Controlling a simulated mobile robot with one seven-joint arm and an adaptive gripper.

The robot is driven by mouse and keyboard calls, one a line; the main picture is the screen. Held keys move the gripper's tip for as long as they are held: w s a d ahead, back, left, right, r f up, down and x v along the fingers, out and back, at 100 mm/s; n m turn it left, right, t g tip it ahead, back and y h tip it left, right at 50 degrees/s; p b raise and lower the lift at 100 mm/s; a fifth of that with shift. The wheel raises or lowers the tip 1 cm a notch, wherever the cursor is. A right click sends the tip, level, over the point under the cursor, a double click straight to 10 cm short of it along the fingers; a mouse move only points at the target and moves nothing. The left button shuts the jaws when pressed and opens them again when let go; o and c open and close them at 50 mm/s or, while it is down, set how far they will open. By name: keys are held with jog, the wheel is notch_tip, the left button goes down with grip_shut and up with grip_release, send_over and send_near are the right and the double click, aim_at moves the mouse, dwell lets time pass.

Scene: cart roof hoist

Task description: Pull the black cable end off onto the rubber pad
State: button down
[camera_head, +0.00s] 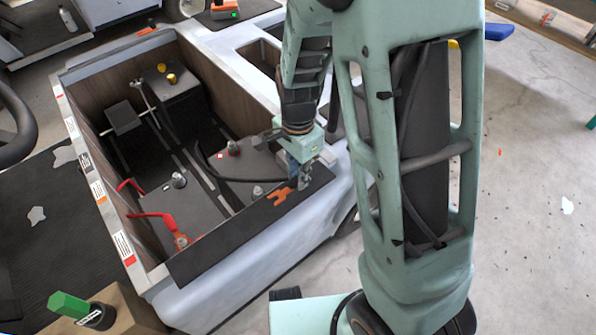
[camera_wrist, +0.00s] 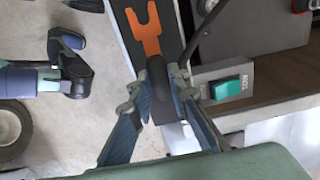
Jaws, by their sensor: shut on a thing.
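The black cable (camera_head: 238,180) curves across the batteries in the cart's open bay to my gripper (camera_head: 303,180) in the head view.
Bare terminal posts (camera_head: 233,147) stand on the batteries. Red cables (camera_head: 155,217) lie at the bay's left. A grey box with a teal button (camera_wrist: 228,88) is right of my fingers.

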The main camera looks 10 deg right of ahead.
jog(key=shift+f+b, duration=0.35)
jog(key=shift+f, duration=0.55)
jog(key=c, duration=1.7)
grip_release()
jog(key=shift+c, duration=0.2)
jog(key=shift+r, duration=0.15)
